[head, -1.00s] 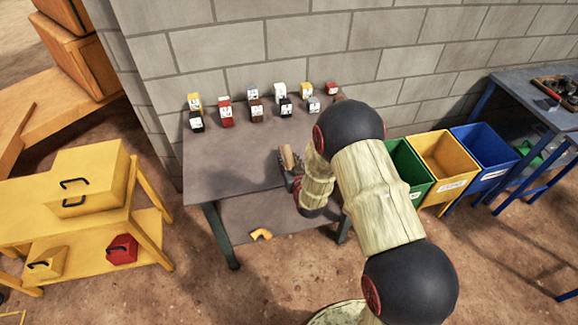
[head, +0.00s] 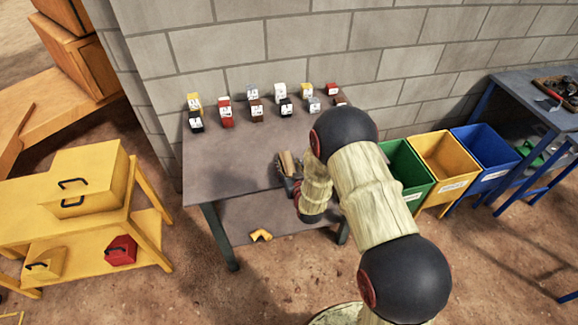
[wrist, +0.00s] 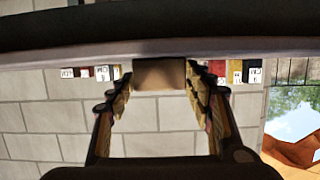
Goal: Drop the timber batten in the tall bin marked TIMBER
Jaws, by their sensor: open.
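The timber batten is most likely the brown wooden piece (head: 288,162) at my gripper (head: 291,183), over the front part of the grey table. In the wrist view, a plain brown block (wrist: 160,74) shows between the two fingers of my gripper (wrist: 160,88). The fingers are spread, with a gap on each side of the block. My arm hides part of the gripper in the head view. Three bins stand right of the table: green (head: 408,170), yellow (head: 443,160) and blue (head: 484,152). They have white labels too small to read, so I cannot tell which is marked TIMBER.
Several small labelled boxes (head: 256,107) stand along the back of the grey table (head: 235,165), by the block wall. A yellow bent piece (head: 261,235) lies on its lower shelf. A yellow bench (head: 60,218) stands left, a blue workbench (head: 520,95) right.

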